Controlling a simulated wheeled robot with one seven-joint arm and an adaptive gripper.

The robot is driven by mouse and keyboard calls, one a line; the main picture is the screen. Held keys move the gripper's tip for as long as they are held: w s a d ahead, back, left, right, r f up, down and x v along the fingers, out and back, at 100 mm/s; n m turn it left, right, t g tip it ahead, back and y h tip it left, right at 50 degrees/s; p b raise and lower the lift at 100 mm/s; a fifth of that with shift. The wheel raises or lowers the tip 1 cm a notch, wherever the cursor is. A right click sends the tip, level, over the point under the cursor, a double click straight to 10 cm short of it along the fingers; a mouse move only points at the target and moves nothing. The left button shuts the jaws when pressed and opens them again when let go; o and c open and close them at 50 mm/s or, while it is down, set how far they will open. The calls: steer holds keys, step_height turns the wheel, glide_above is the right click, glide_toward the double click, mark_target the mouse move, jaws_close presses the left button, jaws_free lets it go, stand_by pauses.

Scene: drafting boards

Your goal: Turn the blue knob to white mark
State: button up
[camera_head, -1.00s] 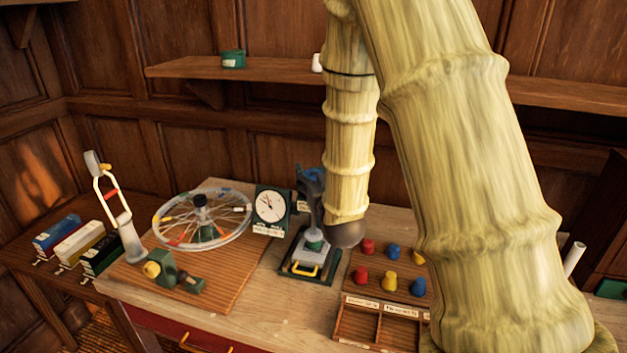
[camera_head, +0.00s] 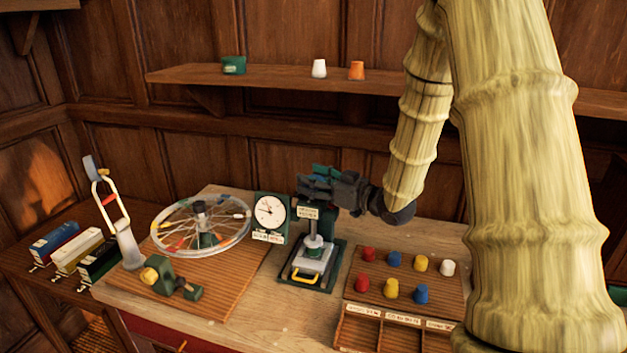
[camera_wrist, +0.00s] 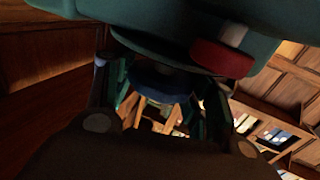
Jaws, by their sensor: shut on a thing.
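The blue knob (camera_wrist: 160,84) shows in the wrist view as a dark blue disc between my gripper's fingers, under a green housing. My gripper (camera_wrist: 160,100) is shut on it. In the head view my gripper (camera_head: 318,186) reaches in from the right at the top of the small press-like stand (camera_head: 313,258), with a bit of blue showing among its fingers. On the green housing (camera_wrist: 150,20) in the wrist view are a white mark (camera_wrist: 233,35) and a red patch (camera_wrist: 222,59). The knob's pointer cannot be made out.
A white dial gauge (camera_head: 270,211) stands left of the press, near a spoked wheel (camera_head: 200,230). To the right, a wooden board (camera_head: 440,298) holds several coloured pegs. A shelf (camera_head: 280,76) runs behind, with small cups. Bare tabletop lies behind the board.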

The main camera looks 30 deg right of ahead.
steer(key=n+g+y, duration=0.3)
steer(key=n+y, duration=0.1)
steer(key=y, duration=0.1)
steer(key=shift+d, duration=0.15)
steer(key=n+g+y, duration=0.3)
steer(key=g, duration=0.1)
steer(key=shift+n+g+y, duration=0.3)
steer(key=shift+g+y, duration=0.1)
steer(key=n+g+y, duration=0.1)
steer(key=n+g, duration=0.1)
steer(key=n+g+y, duration=0.1)
steer(key=g, duration=0.2)
steer(key=shift+n+g, duration=0.3)
steer(key=shift+n, duration=0.1)
steer(key=shift+r+n+g+b, duration=0.1)
steer(key=shift+n+g+b, duration=0.55)
steer(key=shift+g, duration=0.65)
steer(key=shift+n, duration=0.25)
steer(key=o, duration=1)
steer(key=shift+o, duration=0.2)
steer(key=d, duration=1.2)
